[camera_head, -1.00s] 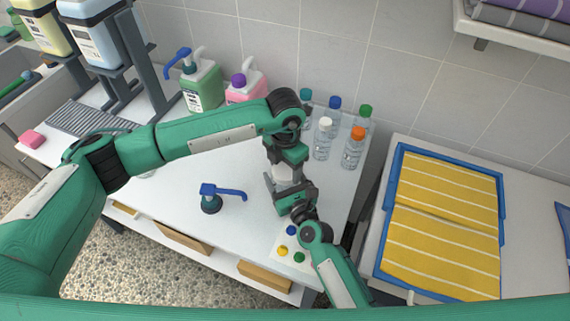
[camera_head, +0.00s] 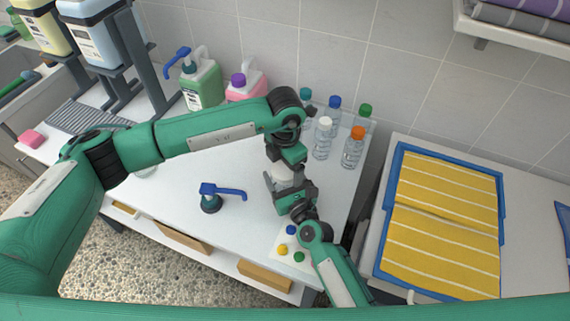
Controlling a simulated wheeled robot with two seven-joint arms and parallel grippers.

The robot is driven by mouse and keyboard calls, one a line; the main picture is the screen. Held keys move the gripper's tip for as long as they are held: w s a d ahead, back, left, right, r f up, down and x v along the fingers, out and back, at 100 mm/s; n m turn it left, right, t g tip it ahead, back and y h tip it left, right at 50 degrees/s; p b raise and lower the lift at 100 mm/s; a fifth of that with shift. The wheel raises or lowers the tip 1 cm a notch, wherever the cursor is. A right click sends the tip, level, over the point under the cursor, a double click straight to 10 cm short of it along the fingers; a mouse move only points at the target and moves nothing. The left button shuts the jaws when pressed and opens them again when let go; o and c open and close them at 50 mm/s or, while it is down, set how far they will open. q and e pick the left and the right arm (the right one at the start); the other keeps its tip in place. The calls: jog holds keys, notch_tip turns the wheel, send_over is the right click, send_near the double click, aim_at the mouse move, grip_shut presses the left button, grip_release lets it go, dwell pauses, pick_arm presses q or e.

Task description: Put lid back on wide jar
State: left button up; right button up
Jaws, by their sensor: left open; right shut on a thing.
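A pale, partly clear container (camera_head: 284,177), apparently the wide jar, shows between my two grippers above the white table. My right gripper (camera_head: 279,187) comes from below and is shut on it. My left gripper (camera_head: 288,160) is open at its upper end, pointing down; its fingertips are mostly hidden. I cannot make out a separate lid or tell whether one is on the container. A small pale round edge (camera_head: 147,172) shows under my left arm, mostly hidden.
A blue pump top (camera_head: 211,200) stands left of the grippers. Several bottles (camera_head: 353,148) stand at the back right. A card with coloured caps (camera_head: 283,250) lies near the front edge. Green (camera_head: 201,86) and pink (camera_head: 246,88) jugs stand behind.

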pick_arm(q)
notch_tip(320, 180, up, 4)
jog(key=shift+r, duration=0.2)
jog(key=shift+c, duration=0.2)
jog(key=shift+r+n, duration=0.8)
jog(key=shift+r, duration=1)
jog(key=shift+f, duration=0.1)
jog(key=shift+f, duration=3.95)
jog(key=shift+c, duration=0.4)
